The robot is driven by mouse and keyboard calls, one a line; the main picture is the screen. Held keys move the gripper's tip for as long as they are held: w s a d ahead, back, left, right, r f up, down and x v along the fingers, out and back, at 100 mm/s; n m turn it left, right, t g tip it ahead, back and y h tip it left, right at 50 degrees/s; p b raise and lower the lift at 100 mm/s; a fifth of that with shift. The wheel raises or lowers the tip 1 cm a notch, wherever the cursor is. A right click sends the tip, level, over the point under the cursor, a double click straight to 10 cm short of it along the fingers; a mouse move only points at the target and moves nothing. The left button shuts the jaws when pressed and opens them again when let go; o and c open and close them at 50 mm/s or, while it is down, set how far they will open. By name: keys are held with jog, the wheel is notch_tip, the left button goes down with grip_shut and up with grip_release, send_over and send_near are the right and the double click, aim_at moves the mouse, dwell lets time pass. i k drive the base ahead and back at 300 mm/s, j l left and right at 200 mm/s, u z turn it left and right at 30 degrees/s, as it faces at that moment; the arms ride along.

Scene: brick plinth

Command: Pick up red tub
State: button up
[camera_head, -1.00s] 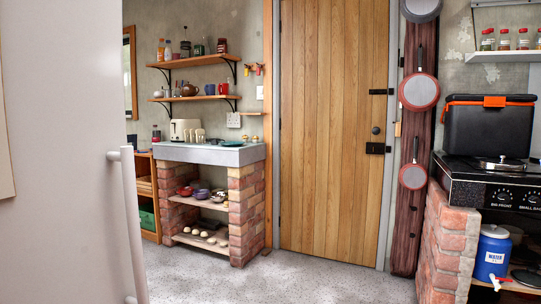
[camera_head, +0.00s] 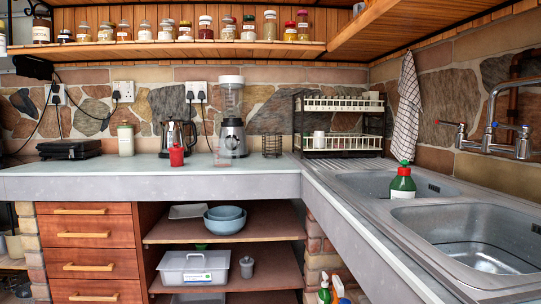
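A small red tub (camera_head: 176,156) stands upright on the grey counter (camera_head: 110,183), in front of a kettle (camera_head: 178,134) and to the left of a blender (camera_head: 232,136). It is near the middle-left of the head view, set back from the counter's front edge. My gripper is not in view, so I cannot see its state.
A sink (camera_head: 465,237) with a green bottle (camera_head: 402,184) at its edge fills the right side. A dish rack (camera_head: 342,126) stands in the corner. Drawers (camera_head: 92,238) and open shelves (camera_head: 222,229) lie below. The counter front left of the tub is clear.

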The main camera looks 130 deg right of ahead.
aim_at(177, 158)
jog(key=z, duration=3.75)
jog(key=i+l, duration=0.1)
